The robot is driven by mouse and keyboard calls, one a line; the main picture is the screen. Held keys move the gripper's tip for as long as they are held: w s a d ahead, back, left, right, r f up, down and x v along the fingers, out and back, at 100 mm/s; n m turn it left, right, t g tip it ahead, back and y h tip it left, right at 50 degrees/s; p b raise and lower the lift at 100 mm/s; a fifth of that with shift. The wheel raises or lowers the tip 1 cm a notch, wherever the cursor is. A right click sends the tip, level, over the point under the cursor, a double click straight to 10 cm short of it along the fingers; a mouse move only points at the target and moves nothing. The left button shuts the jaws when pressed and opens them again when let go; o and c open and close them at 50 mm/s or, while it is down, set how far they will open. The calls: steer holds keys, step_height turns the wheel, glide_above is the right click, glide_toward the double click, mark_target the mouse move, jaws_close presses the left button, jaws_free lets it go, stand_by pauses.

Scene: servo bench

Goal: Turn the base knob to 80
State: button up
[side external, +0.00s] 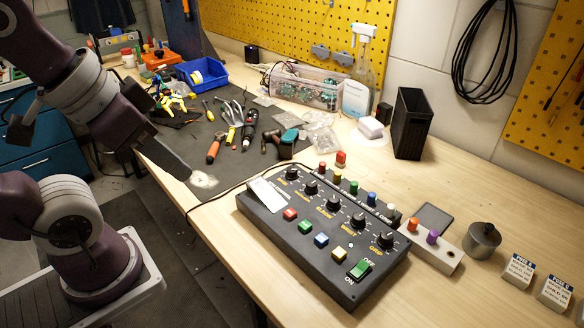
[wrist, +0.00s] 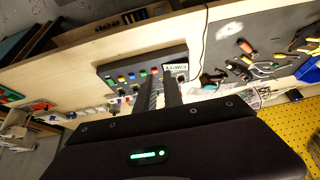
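A black control box (side external: 315,235) lies on the wooden bench with a row of black knobs. The base knob (side external: 292,173) is the one at the far left end of the row; its pointer is too small to read. A white card (side external: 266,195) lies on the box's left end, close to that knob. My gripper (side external: 186,174) hangs in the air left of the box, clear of it. In the wrist view my gripper (wrist: 160,86) shows two dark fingers with a gap and nothing between them. The box (wrist: 125,68) is beyond them; the base knob cannot be made out there.
Colored buttons, a green rocker switch (side external: 360,269) and colored posts are on the box. A dark mat (side external: 225,165) behind holds several hand tools. The bench front left is clear.

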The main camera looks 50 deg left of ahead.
steer(key=o, duration=0.6)
steer(key=w, duration=0.2)
steer(key=w+m+g, duration=0.1)
steer(key=w, duration=0.1)
steer(key=w+a+r+m+y, duration=0.1)
steer(key=w, duration=0.1)
steer(key=shift+r+g, duration=0.1)
steer(key=shift+g, duration=0.2)
steer(key=m+g+h, duration=0.1)
steer(key=m+g, duration=0.3)
steer(key=m, duration=0.5)
glide_above(293, 170)
steer(key=f, duration=1.1)
steer(key=shift+s+f, duration=0.2)
steer(key=shift+f, duration=0.05)
steer(key=f, duration=0.6)
steer(key=shift+w+f, duration=0.2)
steer(key=shift+f, duration=0.6)
jaws_close()
